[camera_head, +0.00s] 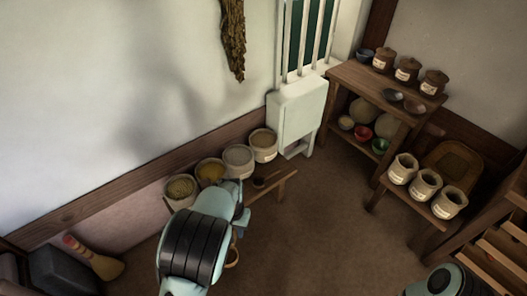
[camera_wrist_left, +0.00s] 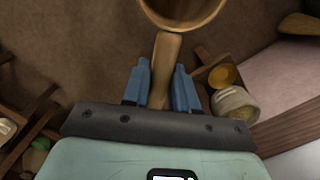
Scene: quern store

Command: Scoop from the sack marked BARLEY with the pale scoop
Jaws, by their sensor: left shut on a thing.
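My left gripper (camera_wrist_left: 160,80) is shut on the handle of the pale wooden scoop (camera_wrist_left: 168,55). The scoop's round bowl reaches past the fingertips to the top of the left wrist view, over the floor. In the head view a tan curved rim (camera_head: 236,258) shows beside my left arm, which hides most of it. I cannot read any label as BARLEY. My right gripper is out of view.
At right, labelled small sacks (camera_head: 425,183) stand on a stand, below a shelf (camera_head: 345,75) with jars and bowls. A broom (camera_head: 100,262) leans at lower left. The middle floor is clear.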

